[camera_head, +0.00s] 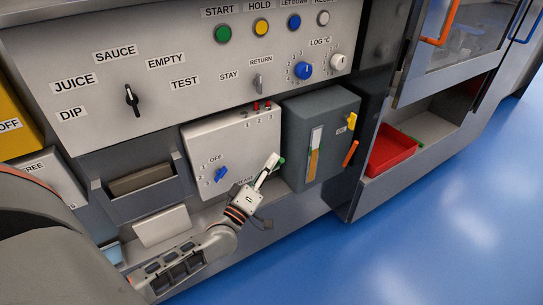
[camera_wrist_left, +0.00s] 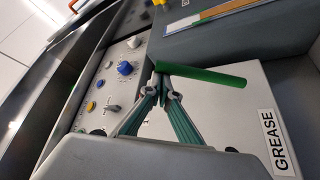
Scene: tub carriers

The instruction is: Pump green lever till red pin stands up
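The green lever (camera_head: 282,161) is at the right side of the light grey box (camera_head: 215,145). It shows as a green bar in the left wrist view (camera_wrist_left: 215,75), across my fingertips. My left gripper (camera_head: 273,163) is at the lever; its fingers (camera_wrist_left: 165,75) converge with their tips nearly together. The tips are at the bar's left end, seemingly touching it; whether they clasp it is unclear. Small red pins (camera_head: 256,105) show at the box's top edge, above the marks 1, 2, 3; their exact height is hard to tell. My right gripper is out of view.
A dark grey box (camera_head: 320,115) with a gauge, a yellow knob and an orange handle (camera_head: 350,153) stands close right of the lever. The panel with knobs (camera_head: 190,60) is above. A red tray (camera_head: 392,150) sits on a shelf at right. Blue floor is clear in front.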

